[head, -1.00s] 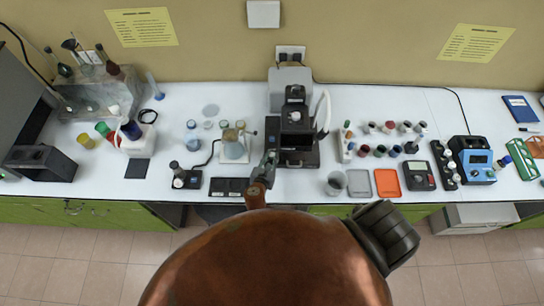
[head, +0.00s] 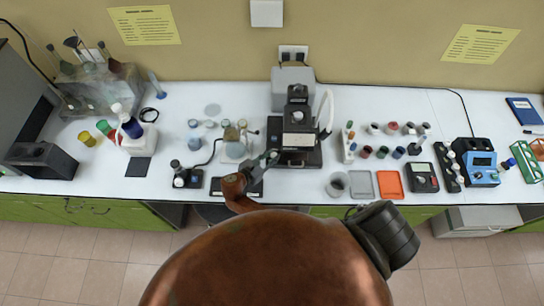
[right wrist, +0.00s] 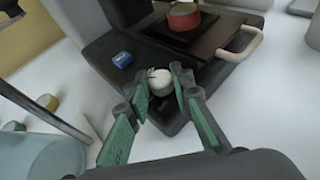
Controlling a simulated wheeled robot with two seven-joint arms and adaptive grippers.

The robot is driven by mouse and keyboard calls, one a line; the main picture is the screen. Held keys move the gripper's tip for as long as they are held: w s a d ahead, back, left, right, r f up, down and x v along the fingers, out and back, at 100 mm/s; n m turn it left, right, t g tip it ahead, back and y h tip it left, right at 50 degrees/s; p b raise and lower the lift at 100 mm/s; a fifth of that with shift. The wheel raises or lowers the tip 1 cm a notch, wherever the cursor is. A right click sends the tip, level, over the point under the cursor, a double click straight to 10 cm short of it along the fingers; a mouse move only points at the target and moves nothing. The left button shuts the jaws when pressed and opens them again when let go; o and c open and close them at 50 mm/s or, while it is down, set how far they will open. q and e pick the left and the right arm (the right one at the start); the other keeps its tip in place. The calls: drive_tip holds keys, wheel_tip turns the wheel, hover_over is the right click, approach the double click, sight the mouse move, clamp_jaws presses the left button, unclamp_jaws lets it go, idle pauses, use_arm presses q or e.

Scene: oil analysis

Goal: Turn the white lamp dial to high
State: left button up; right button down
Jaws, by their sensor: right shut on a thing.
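The white lamp dial (right wrist: 160,82) is a small round knob on the near corner of a black instrument base in the right wrist view. My right gripper (right wrist: 159,91) has its green-padded fingers on either side of it and is shut on it. In the head view my right gripper (head: 272,157) reaches the near-left corner of the black instrument (head: 296,157) and hides the dial. The dial's markings are too small to read. My left gripper is not in view.
A blue button (right wrist: 122,59) and a red cup (right wrist: 183,17) are on the instrument. A glass beaker (right wrist: 50,155) stands close to the left. In the head view, bottles stand left of the instrument; a vial rack (head: 348,145) and orange tray (head: 390,184) are right.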

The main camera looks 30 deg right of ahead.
drive_tip(key=c, duration=2)
unclamp_jaws()
drive_tip(key=shift+o, duration=0.2)
drive_tip(key=v, duration=0.7)
drive_tip(key=shift+a+r, duration=0.15)
drive_tip(key=shift+a, duration=0.15)
drive_tip(key=shift+s, duration=0.15)
